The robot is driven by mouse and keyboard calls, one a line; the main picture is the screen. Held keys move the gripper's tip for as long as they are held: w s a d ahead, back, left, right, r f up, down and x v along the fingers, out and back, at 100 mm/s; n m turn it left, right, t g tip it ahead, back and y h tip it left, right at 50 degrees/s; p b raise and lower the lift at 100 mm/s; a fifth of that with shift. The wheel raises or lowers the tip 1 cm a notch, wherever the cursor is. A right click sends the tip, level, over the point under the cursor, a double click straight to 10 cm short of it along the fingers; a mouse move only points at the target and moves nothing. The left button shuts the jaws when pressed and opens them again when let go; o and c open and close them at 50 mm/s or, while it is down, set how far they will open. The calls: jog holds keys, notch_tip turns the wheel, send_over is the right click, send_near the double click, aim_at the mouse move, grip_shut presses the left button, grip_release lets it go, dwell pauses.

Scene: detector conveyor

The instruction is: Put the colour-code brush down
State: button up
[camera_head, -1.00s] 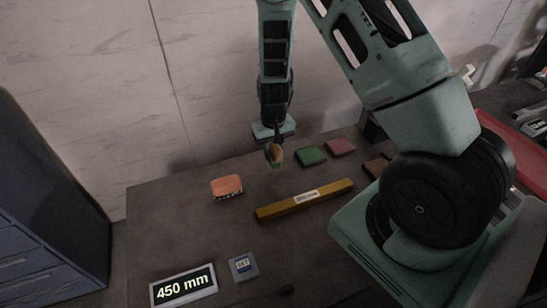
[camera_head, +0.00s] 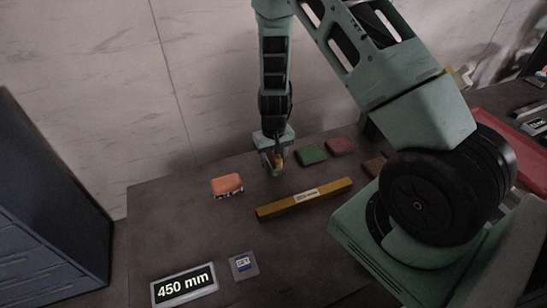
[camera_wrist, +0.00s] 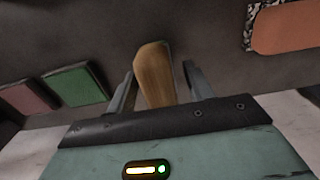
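The colour-code brush (camera_head: 278,164), with a tan wooden handle and green lower part, stands on the dark table below my gripper (camera_head: 274,161). In the wrist view its wooden handle (camera_wrist: 155,76) rises between my two fingers (camera_wrist: 158,82). The fingers are spread, with a clear gap on the right side of the handle and a narrower one on the left. My gripper is open around the brush. The brush's lower end is hidden in the wrist view, so its contact with the table is seen only from the head view.
A green pad (camera_head: 311,154) and a red pad (camera_head: 340,146) lie right of the brush. An orange block (camera_head: 227,184) is to the left. A yellow labelled bar (camera_head: 304,198) lies in front. A 450 mm display (camera_head: 184,285) and a SET button (camera_head: 243,265) are nearer.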

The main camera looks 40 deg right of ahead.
jog(key=shift+r, duration=0.1)
notch_tip(320, 180, up, 12)
jog(key=shift+f+b, duration=0.25)
jog(key=shift+b, duration=0.25)
jog(key=shift+a+r, duration=0.25)
jog(key=shift+r, duration=0.05)
jog(key=s+a+r+n+y, duration=0.1)
jog(key=s+a+r+n, duration=0.15)
jog(key=a, duration=0.35)
jog(key=s+a+r+n, duration=0.1)
jog(key=s+a+r, duration=0.15)
jog(key=a, duration=0.35)
jog(key=s+a+r+n, duration=0.3)
jog(key=s+a, duration=0.3)
jog(key=s, duration=0.3)
jog(key=s+a+r+n, duration=0.4)
jog(key=s+a+r, duration=0.2)
jog(key=s, duration=0.4)
jog(key=shift+s, duration=0.15)
jog(key=shift+n, duration=0.25)
